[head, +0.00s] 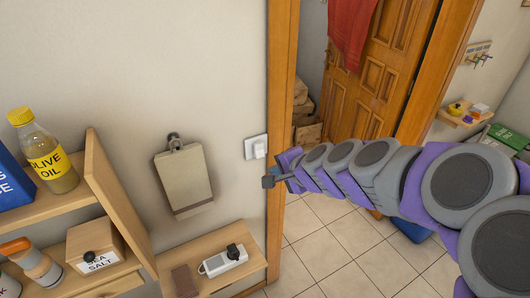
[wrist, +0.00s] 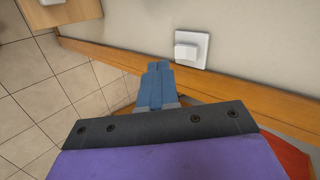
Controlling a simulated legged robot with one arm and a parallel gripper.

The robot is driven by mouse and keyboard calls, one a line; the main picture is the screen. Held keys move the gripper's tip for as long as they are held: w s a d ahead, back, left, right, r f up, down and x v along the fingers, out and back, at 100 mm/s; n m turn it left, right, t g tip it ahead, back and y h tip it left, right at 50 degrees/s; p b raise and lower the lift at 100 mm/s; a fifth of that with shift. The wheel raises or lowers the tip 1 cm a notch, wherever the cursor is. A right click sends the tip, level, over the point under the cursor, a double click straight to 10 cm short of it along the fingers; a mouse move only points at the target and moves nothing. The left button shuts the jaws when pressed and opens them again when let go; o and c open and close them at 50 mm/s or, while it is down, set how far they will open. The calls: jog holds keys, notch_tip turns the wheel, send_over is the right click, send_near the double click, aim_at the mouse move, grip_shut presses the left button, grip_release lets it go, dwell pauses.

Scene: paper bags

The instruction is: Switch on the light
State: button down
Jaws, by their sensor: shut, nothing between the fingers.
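The light switch (head: 255,147) is a white square plate with a raised rocker, on the wall just left of the wooden door frame. In the wrist view, the switch (wrist: 191,49) is at the upper right, beyond my fingertips. My gripper (head: 268,182) reaches in from the right, and its tip appears just below the switch, in front of the frame's edge. In the wrist view, my gripper (wrist: 159,66) has its blue fingers together with nothing between them. The fingertips appear apart from the switch. I cannot tell whether the rocker is on or off.
The door frame (head: 281,80) runs beside my gripper. A clipboard (head: 184,180) hangs left of the switch. Below is a wooden shelf (head: 245,270) with a white power strip (head: 222,262). An olive oil bottle (head: 50,160) stands at far left.

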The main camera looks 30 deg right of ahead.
jog(key=d, duration=0.1)
jog(key=d+m, duration=0.1)
jog(key=d, duration=0.1)
jog(key=shift+w+d+r+m+h, duration=0.15)
jog(key=shift+w+r+m+h, duration=0.05)
jog(key=shift+w+m+h, duration=0.2)
jog(key=shift+s, duration=0.1)
jog(key=b, duration=0.2)
send_near(261, 156)
jog(key=s+f+x, duration=0.1)
jog(key=x, duration=0.5)
jog(key=shift+w+r, duration=0.25)
jog(key=shift+w, duration=0.35)
jog(key=shift+w+f, duration=0.1)
jog(key=shift+w, duration=0.05)
